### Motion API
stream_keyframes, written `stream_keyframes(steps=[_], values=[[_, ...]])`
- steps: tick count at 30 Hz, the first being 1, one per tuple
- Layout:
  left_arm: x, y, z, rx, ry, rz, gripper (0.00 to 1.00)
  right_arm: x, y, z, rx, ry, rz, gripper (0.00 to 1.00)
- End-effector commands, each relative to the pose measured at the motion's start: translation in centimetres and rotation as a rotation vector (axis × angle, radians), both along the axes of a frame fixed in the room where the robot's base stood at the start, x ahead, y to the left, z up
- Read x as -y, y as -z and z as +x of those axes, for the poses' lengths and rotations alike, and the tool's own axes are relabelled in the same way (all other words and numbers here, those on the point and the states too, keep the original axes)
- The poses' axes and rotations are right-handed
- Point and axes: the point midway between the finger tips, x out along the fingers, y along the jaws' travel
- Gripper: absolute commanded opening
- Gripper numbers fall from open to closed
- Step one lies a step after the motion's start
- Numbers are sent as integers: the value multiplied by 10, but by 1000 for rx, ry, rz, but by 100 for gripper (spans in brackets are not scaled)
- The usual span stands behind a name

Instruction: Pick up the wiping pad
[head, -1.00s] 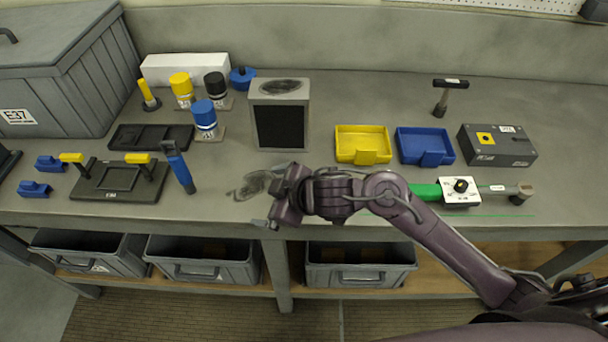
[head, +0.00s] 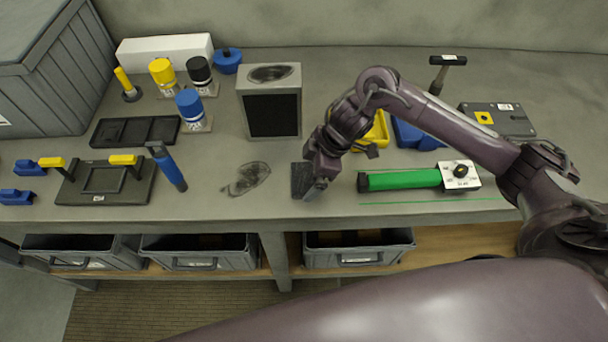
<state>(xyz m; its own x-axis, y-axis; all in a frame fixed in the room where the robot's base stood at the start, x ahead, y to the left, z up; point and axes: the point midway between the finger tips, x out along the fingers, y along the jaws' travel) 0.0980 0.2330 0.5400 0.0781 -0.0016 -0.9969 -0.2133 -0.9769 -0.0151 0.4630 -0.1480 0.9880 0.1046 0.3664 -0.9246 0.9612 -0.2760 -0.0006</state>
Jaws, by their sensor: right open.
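A dark grey, rough-looking pad (head: 299,181), which I take for the wiping pad, lies flat near the front of the bench. Its right part is hidden by my right gripper (head: 338,174). That gripper is open and angled down, with one finger over or beside the pad's right edge. I cannot tell whether it touches the pad. The other finger is apart, to the right. My left gripper is not in view.
A dark smudge (head: 247,178) marks the bench left of the pad. A box with a black front (head: 272,112) stands behind. A green roller-like tool (head: 405,180) lies right. My arm partly covers yellow (head: 378,133) and blue (head: 414,138) trays.

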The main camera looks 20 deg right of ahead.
Motion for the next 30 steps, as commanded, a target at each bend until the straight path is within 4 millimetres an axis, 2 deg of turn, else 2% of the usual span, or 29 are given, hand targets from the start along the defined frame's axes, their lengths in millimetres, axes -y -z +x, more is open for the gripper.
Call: stream_keyframes(steps=[5,12,21,30], values=[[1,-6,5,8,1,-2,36,-7,17,2,0,0,0,100],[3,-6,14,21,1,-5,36,-7,19,3,2,0,-1,100],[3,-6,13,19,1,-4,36,-7,19,3,2,0,0,64],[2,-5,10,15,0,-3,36,-8,16,3,4,-1,1,64]])
